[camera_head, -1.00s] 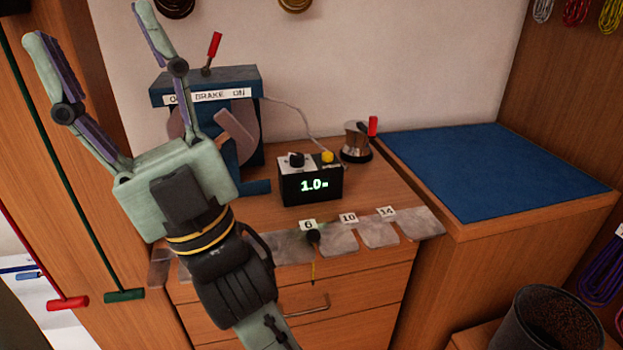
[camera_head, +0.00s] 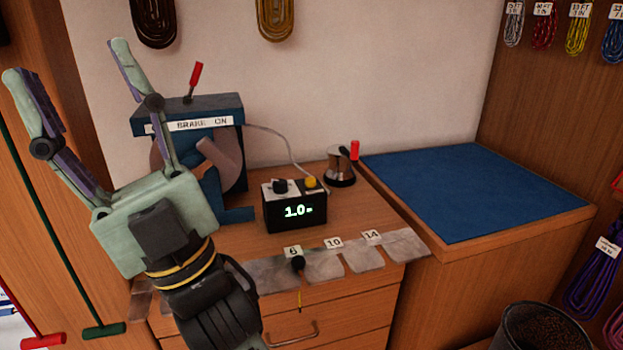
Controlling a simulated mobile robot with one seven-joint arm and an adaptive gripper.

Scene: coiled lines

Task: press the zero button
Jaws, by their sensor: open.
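A small black counter box (camera_head: 295,212) with a light top stands on the wooden cabinet. Its display glows green and reads about 1.0 m; the last sign is small. On its top are a black knob (camera_head: 281,186) and a yellow button (camera_head: 311,182). No label for zero is readable on either. My gripper (camera_head: 72,62) is open and empty, its fingers spread and pointing up, at the left. It is nearer the camera than the box and left of it, apart from it, and covers part of the blue machine.
A blue machine (camera_head: 188,114) with a red-tipped lever and a "BRAKE ON" label stands behind my gripper. A metal pot-like piece (camera_head: 340,168) with a red handle is right of the box. Metal plates marked 6, 10, 14 line the front edge. A blue mat (camera_head: 470,190) lies clear at right.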

